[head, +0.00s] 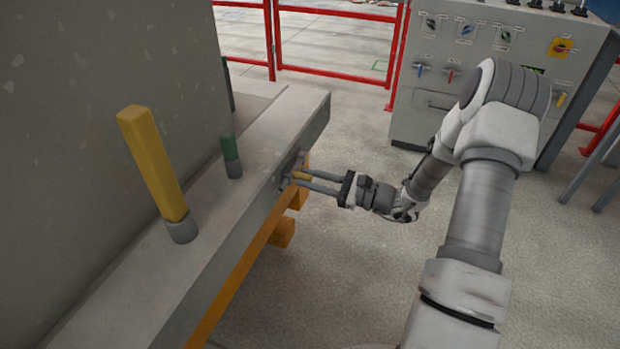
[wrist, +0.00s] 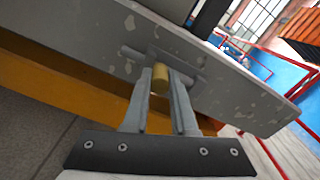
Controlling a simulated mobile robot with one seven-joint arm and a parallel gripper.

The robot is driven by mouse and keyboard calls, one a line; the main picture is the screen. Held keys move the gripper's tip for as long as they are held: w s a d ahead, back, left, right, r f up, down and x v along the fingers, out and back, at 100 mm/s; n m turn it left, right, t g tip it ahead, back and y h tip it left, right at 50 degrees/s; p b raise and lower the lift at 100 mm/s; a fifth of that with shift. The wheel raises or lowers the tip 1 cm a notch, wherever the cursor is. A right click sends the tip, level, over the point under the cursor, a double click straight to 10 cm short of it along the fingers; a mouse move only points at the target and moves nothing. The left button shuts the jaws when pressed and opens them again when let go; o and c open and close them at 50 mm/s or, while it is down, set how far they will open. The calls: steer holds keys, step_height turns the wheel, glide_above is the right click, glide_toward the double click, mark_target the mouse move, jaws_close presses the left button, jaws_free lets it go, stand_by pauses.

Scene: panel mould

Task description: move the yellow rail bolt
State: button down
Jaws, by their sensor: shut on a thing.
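The yellow rail bolt (wrist: 160,80) sits at the side face of the grey mould bed, a short cylinder with a yellow end in the wrist view. In the head view it is a small yellow piece (head: 301,176) at the bed's edge. My gripper (wrist: 163,77) is shut on it, one finger on each side. In the head view my gripper (head: 298,180) reaches in from the right with its two long fingers at the bolt. A grey plate or bracket lies behind the bolt on the bed face; its detail is partly hidden by the fingers.
A tall yellow post (head: 155,165) and a short green-topped post (head: 231,155) stand on the bed's ledge (head: 120,265). An orange beam (head: 235,285) runs below the edge. A control cabinet (head: 480,75) and red railings (head: 335,12) stand behind. The floor right of the bed is open.

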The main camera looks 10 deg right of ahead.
steer(key=shift+w+d, duration=0.85)
steer(key=shift+w, duration=0.25)
steer(key=shift+w+d, duration=0.8)
steer(key=shift+w, duration=0.3)
steer(key=c, duration=0.7)
jaws_free()
steer(key=shift+c, duration=0.2)
steer(key=p+v, duration=0.3)
steer(key=v, duration=1.4)
steer(key=shift+s+d, duration=0.1)
steer(key=shift+d, duration=0.05)
steer(key=shift+r, duration=0.1)
